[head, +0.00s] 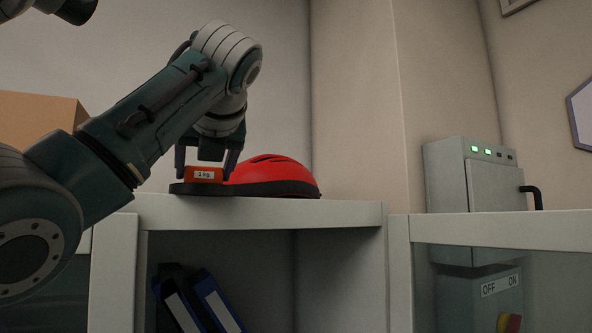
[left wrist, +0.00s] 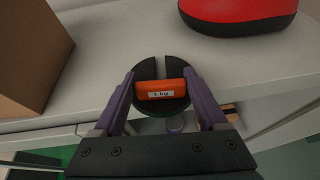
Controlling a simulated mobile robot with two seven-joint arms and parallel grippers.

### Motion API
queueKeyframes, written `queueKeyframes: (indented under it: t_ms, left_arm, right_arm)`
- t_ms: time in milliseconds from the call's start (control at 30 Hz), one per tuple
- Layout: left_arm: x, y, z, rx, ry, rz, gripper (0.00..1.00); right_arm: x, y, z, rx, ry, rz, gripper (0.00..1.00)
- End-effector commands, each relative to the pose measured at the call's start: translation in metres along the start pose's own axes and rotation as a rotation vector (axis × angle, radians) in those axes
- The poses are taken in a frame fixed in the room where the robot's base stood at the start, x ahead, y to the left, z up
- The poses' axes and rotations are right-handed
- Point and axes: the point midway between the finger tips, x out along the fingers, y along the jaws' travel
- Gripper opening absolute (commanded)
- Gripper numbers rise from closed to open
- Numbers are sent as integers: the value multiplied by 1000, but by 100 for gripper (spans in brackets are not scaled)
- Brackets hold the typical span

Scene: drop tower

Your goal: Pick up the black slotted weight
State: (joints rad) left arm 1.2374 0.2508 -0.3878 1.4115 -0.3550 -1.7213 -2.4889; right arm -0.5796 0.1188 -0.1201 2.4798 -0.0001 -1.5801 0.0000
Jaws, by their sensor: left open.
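The black slotted weight (left wrist: 174,68) is a flat disc with a slot and an orange handle block (left wrist: 162,90) labelled "1 kg". It lies on top of the white cabinet, near its front edge; in the head view its dark disc edge (head: 187,188) shows below the orange block (head: 203,174). My left gripper (head: 205,176) points down at it. In the left wrist view the gripper's purple fingers (left wrist: 166,92) stand open, one on each side of the orange block. I cannot tell whether they touch it. My right gripper is not in view.
A red helmet-like object (head: 268,175) stands close to the right of the weight. A cardboard box (left wrist: 30,50) is to the left. Blue binders (head: 208,300) stand in the cabinet. A grey switch box (head: 480,180) is farther right.

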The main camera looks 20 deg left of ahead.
Motion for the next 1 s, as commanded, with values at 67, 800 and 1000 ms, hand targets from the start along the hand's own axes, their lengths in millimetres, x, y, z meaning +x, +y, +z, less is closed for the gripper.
queueKeyframes:
  t_ms: [67, 800, 1000]
  left_arm:
    - [0, 0, 0, -1, -1, 0, 84]
    - [-54, -1, 1, -3, -6, -5, 100]
    - [-87, -5, 1, -3, -7, -16, 100]
  right_arm:
    - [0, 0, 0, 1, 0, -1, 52]
    - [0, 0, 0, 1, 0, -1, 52]
    - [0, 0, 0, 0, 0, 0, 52]
